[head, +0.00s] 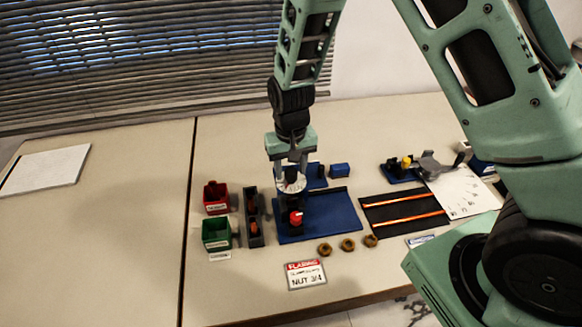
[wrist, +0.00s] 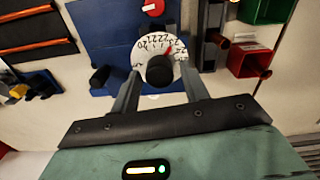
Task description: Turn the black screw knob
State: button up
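The black screw knob (wrist: 160,70) sits at the centre of a white numbered dial (wrist: 148,49) with a red pointer, in the wrist view. In the head view the dial (head: 291,184) shows just below my gripper (head: 289,160), and the knob is hard to make out there. My gripper (wrist: 160,72) is open, with one finger on each side of the knob in the wrist view. A gap shows between each finger and the knob. The fingers overlap the outer edges of the dial in the picture. Whether they touch the dial, I cannot tell.
A blue base plate (head: 335,219) with a red knob (head: 296,217) lies under the dial. Red (head: 216,197) and green (head: 216,234) bins stand left. Several brown rings (head: 347,245) and a label card (head: 305,274) lie in front. A black mat (head: 405,211) lies right.

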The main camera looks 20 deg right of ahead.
aim_at(291, 170)
jog(key=shift+r, duration=0.1)
notch_tip(291, 170, up, 17)
jog(key=b, duration=0.2)
dwell(0.5)
jog(key=shift+r, duration=0.1)
